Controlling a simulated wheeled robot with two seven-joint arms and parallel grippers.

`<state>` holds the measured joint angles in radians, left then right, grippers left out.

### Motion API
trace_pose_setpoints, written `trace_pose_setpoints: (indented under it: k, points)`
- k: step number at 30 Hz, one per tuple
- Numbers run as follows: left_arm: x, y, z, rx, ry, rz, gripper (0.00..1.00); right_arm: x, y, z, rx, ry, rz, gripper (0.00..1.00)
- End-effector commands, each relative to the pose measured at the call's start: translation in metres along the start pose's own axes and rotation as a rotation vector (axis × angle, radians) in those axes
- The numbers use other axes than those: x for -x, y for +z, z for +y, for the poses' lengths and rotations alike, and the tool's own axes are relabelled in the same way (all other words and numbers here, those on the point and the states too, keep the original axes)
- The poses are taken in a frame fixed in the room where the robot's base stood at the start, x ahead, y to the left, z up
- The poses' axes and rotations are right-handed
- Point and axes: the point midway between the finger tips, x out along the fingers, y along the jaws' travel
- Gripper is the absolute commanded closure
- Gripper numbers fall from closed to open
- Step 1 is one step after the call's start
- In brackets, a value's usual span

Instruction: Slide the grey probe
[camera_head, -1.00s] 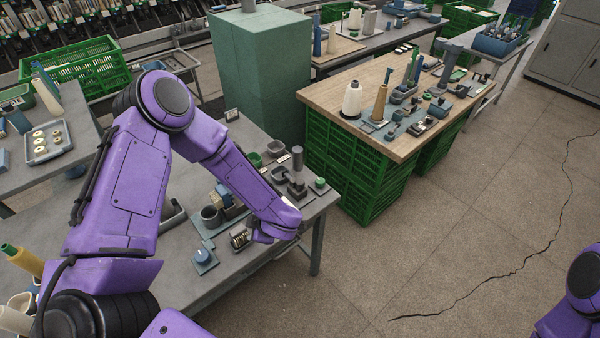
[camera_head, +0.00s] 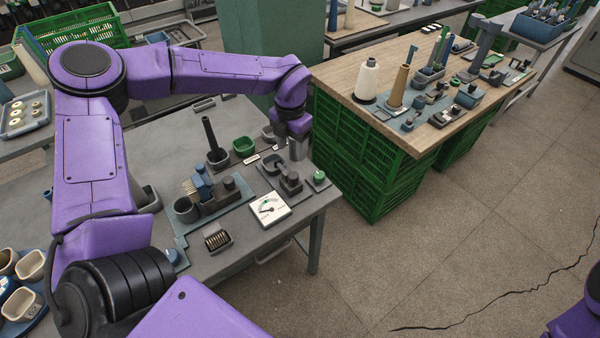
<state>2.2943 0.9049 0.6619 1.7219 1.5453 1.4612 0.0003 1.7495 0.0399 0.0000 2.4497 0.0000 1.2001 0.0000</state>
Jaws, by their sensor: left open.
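I cannot tell for certain which part is the grey probe. An upright grey cylinder (camera_head: 298,149) stands near the right end of the grey table (camera_head: 262,255). A dark grey knobbed block (camera_head: 290,183) sits in front of it on a flat plate. My left gripper (camera_head: 293,136) points down right at the top of the cylinder. It is open, its fingers are mostly hidden by the wrist, and I cannot tell whether it touches the cylinder. Of my right arm only a purple piece shows at the lower right; its gripper is out of view.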

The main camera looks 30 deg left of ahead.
Motion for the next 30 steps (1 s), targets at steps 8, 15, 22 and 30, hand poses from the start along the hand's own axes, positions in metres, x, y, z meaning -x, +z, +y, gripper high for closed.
trace_pose_setpoints:
  k: [8, 15, 22, 30]
  points:
    - [-0.037, 0.0, 0.002, 0.002, 0.001, 0.007, 0.4, 0.003, -0.001, 0.0, 0.0, 0.0, 0.0, 1.0]
    - [-0.09, -0.001, 0.002, 0.001, 0.002, 0.006, 0.4, 0.013, -0.005, 0.001, 0.0, 0.0, 0.0, 1.0]
    - [-0.111, 0.001, 0.001, -0.001, 0.002, 0.002, 0.4, 0.016, -0.006, 0.001, 0.0, 0.0, 0.0, 1.0]
    - [-0.112, 0.002, 0.0, -0.002, 0.002, 0.001, 0.56, 0.015, -0.006, 0.001, 0.0, 0.0, 0.0, 1.0]
